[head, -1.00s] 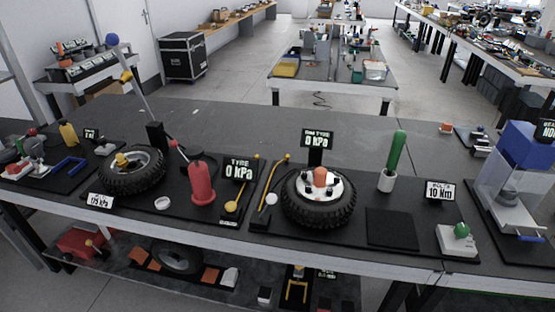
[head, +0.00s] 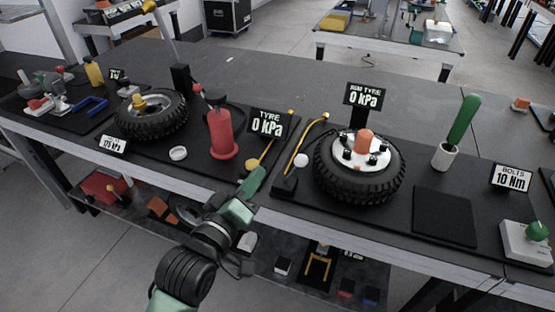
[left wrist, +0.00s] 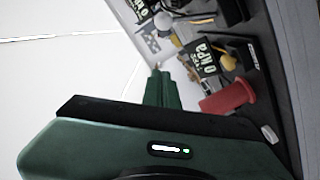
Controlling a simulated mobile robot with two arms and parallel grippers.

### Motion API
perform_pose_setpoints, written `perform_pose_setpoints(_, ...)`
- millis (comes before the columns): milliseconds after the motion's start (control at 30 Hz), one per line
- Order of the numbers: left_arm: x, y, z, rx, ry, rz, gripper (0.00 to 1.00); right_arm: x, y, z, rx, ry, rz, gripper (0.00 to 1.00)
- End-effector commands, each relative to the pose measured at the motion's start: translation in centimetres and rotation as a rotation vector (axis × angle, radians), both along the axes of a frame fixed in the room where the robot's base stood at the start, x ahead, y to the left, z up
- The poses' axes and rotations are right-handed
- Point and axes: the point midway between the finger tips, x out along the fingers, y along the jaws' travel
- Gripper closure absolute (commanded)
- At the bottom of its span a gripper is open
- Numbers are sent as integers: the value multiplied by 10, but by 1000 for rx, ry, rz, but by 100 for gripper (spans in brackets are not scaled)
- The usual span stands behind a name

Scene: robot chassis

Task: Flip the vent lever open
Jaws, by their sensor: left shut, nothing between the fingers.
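The vent lever seems to be the thin yellow lever (head: 265,150) in front of the sign reading "TYRE 0 kPa" (head: 267,124), leaning up to the right. Its yellow knob (left wrist: 228,62) appears to show in the left wrist view beside the same sign (left wrist: 205,62). My left gripper (head: 256,178) is shut and empty at the bench's front edge, just in front of the lever. It hides the lever's lower part in the head view. Its green fingers (left wrist: 160,90) point toward the bench in the left wrist view. I cannot tell whether they touch the lever. My right gripper is out of view.
A red cylinder (head: 222,135) stands left of the lever. A tyre (head: 140,115) lies further left, with a white ring (head: 178,153) near it. A yellow hose (head: 300,145) and another tyre (head: 360,183) are to the right. A lower shelf (head: 270,265) holds more parts.

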Motion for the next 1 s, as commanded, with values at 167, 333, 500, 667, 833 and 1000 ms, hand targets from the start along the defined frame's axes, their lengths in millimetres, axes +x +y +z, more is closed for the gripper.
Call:
perform_pose_setpoints(167,13,-5,5,-8,-7,-1,100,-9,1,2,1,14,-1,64)
perform_pose_setpoints(333,45,-17,5,-5,-8,0,100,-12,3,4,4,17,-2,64)
perform_pose_setpoints(500,80,-30,2,-6,-6,-2,100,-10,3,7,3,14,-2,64)
perform_pose_setpoints(667,92,-46,-10,-9,0,-1,100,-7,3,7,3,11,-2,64)
perform_pose_setpoints(833,91,-60,-22,-6,-3,0,100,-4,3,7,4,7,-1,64)
perform_pose_setpoints(1000,90,-65,-26,-5,-5,0,100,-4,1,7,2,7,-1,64)
